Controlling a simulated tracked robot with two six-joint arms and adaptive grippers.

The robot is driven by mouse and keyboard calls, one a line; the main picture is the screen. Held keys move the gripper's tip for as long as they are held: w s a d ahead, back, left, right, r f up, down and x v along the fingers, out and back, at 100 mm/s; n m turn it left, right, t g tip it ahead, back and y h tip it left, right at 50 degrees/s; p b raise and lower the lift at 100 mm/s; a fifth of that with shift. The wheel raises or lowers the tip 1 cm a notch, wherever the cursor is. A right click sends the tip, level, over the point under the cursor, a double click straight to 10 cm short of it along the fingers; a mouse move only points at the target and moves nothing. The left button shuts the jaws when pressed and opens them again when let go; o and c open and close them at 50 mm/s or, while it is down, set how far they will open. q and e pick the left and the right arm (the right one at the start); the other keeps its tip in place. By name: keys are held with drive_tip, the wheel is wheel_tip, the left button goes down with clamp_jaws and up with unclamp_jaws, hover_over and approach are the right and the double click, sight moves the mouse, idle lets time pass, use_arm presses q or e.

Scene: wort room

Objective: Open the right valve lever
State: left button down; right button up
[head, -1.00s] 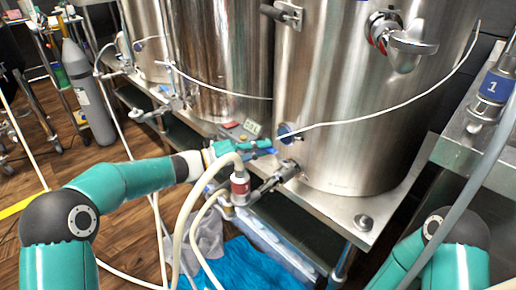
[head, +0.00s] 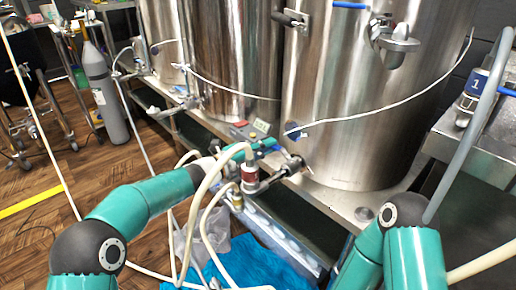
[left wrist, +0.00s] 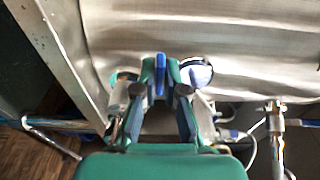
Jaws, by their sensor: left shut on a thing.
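The right valve (head: 290,165) sits low on the front of the right steel kettle (head: 345,110), with a hose fitting (head: 250,178) in front of it. My left gripper (head: 268,144) reaches in from the left, just above this valve. In the left wrist view, my left gripper (left wrist: 160,88) is shut on the blue valve lever (left wrist: 159,75), which stands up between its fingertips against the kettle. In the head view the hose and gripper hide most of the lever. My right arm shows at the lower right, but its gripper is out of view.
A round blue-rimmed gauge (head: 293,131) with a white cable is close to the left gripper. A pale hose (head: 195,205) loops down before my left forearm. A small digital display (head: 260,126) stands behind. A blue cloth (head: 245,265) lies below.

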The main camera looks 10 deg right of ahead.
use_arm(q)
drive_tip(key=shift+s+f, duration=0.25)
drive_tip(key=shift+f, duration=0.05)
drive_tip(key=c, duration=1.2)
unclamp_jaws()
drive_tip(key=shift+c, duration=0.2)
drive_tip(key=shift+w+a+r, duration=0.1)
drive_tip(key=shift+r, duration=0.05)
drive_tip(key=shift+a, duration=0.1)
drive_tip(key=v, duration=1.2)
